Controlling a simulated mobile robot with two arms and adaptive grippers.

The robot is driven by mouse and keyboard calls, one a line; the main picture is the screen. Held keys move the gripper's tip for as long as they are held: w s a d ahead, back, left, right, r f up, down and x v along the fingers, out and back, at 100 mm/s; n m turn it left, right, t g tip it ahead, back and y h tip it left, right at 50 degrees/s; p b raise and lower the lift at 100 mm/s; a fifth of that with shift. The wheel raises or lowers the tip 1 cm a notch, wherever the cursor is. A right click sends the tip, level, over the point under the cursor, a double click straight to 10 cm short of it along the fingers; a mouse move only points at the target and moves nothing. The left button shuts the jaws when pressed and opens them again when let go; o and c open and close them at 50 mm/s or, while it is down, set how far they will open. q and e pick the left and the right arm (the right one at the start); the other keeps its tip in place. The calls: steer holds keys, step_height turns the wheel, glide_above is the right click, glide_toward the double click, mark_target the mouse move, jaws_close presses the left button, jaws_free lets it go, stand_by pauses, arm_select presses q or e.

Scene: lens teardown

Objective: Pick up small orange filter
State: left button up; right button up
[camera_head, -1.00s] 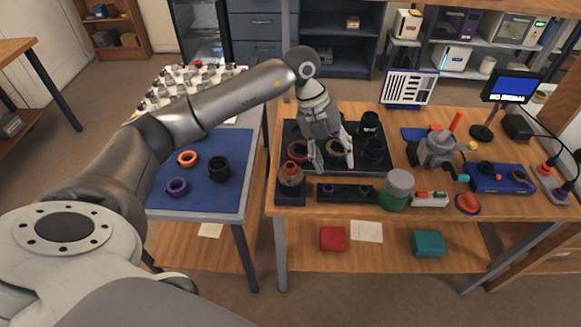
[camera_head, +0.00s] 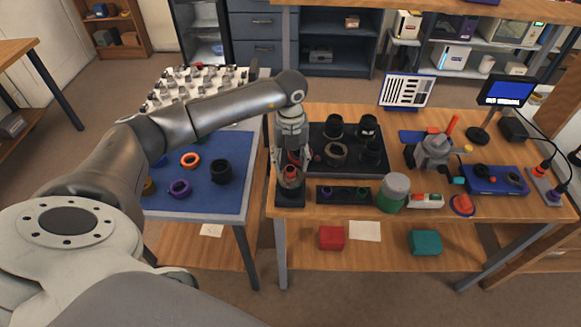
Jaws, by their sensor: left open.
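An orange ring (camera_head: 190,160) lies flat on the blue mat (camera_head: 225,198) of the left table. My left gripper (camera_head: 290,163) is away to its right, pointing down with open fingers at the left edge of the black tray (camera_head: 345,172). A bit of red-orange shows between the fingers; the red ring seen there earlier is mostly hidden. I cannot tell whether the fingers touch it. My right gripper is not in view.
A purple ring (camera_head: 180,188) and a black ring (camera_head: 221,172) share the mat. Black lens parts (camera_head: 368,126) stand on the tray. A green jar (camera_head: 393,193) and a dark strip (camera_head: 343,195) lie in front.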

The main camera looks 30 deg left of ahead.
arm_select(q)
steer(key=shift+f, duration=1.1)
steer(key=c, duration=0.8)
steer(key=shift+r, duration=0.1)
